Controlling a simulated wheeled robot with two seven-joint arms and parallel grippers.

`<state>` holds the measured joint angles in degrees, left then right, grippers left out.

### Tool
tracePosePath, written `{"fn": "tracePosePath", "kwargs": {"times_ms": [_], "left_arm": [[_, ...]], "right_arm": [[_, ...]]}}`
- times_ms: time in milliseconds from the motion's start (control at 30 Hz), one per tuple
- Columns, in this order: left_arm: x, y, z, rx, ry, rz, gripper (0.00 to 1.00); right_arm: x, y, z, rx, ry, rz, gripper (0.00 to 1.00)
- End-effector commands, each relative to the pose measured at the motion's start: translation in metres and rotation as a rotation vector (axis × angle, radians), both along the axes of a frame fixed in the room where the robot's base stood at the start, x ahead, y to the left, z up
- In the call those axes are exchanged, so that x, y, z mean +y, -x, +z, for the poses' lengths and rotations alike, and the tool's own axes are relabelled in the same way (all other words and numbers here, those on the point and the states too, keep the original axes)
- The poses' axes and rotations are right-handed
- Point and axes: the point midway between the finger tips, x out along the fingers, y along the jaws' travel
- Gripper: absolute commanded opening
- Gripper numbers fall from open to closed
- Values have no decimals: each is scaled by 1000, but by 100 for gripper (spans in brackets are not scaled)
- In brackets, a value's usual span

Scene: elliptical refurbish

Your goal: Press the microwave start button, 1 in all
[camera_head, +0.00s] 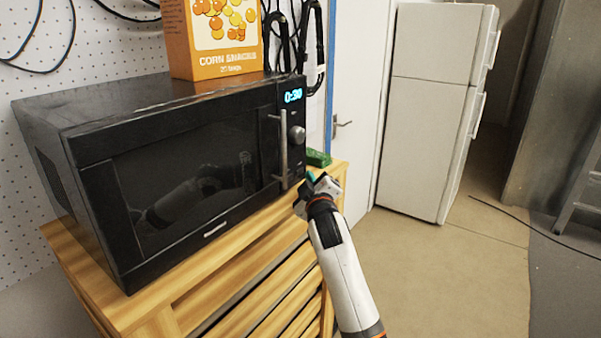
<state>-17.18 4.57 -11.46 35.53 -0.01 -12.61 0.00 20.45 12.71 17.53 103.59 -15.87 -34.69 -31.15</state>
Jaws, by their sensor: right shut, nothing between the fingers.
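A black microwave (190,170) stands on a slatted wooden cabinet, its door shut. Below the display are a silver dial (297,135) and a vertical door handle (282,150). The start button is not clearly visible; the lower control panel is partly hidden behind my right gripper. My right gripper (312,182) is shut and empty, close to the lower right corner of the microwave front. I cannot tell whether it touches the panel. My left gripper is not in view.
An orange snack box (213,40) stands on top of the microwave. A green item (318,158) lies on the wooden cabinet (215,245) right of the microwave. Cables hang on the pegboard wall. A white fridge (425,110) stands behind at the right, with open floor before it.

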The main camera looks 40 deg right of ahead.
Motion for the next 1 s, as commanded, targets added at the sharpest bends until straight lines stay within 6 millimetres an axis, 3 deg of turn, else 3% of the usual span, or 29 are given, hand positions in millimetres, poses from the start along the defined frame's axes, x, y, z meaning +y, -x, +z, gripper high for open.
{"fn": "tracePosePath", "kwargs": {"times_ms": [1000], "left_arm": [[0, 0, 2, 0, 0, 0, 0]], "right_arm": [[4, -12, 0, 0, 0, 0, 0]]}}
